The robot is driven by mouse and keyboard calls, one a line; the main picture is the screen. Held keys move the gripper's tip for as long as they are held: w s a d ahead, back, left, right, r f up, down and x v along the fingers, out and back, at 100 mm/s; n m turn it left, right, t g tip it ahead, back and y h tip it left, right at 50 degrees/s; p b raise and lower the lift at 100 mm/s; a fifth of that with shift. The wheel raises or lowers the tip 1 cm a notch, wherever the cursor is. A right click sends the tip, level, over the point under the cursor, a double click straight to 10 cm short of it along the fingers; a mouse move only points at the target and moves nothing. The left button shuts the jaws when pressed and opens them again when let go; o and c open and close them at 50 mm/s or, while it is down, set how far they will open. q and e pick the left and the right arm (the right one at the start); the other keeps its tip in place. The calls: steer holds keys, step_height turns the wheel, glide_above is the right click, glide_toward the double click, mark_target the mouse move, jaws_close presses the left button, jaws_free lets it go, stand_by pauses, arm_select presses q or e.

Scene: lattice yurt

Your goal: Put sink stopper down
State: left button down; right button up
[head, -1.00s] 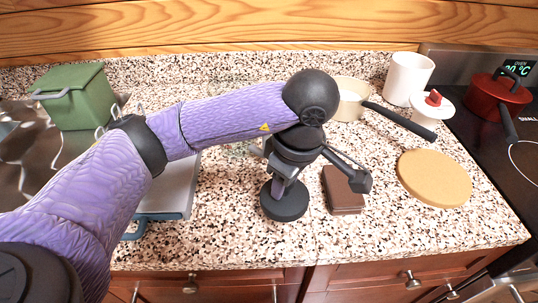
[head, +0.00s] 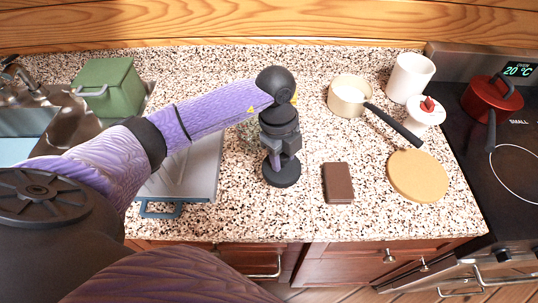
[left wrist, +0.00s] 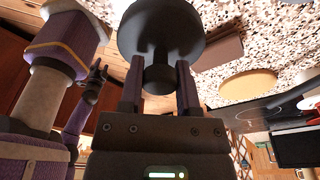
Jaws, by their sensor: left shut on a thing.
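The sink stopper (head: 282,174) is a dark round disc with a short knob. In the head view it is below my left gripper (head: 282,150), over the speckled counter (head: 235,215), left of a brown block. My left gripper is shut on its knob; the left wrist view shows the knob between the two fingers (left wrist: 159,85) and the disc (left wrist: 160,30) beyond them. The disc looks level and close to the counter; I cannot tell whether it touches. My right gripper (left wrist: 95,83) shows small and dark at the left of the left wrist view; its jaws are unclear.
The brown block (head: 338,183) and a round tan board (head: 418,176) lie to the right. Behind them stand a pan (head: 348,97), a white canister (head: 409,77) and a red-knobbed jar (head: 425,112). A grey tray (head: 190,175) and green box (head: 110,88) are left. Counter in front is clear.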

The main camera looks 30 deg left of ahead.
arm_select(q)
step_height(320, 180, down, 9)
steer(key=shift+f+b, duration=0.2)
steer(key=shift+b, duration=0.85)
steer(key=shift+f, duration=0.25)
steer(key=shift+r, duration=0.1)
steer(key=shift+c, duration=1.5)
jaws_free()
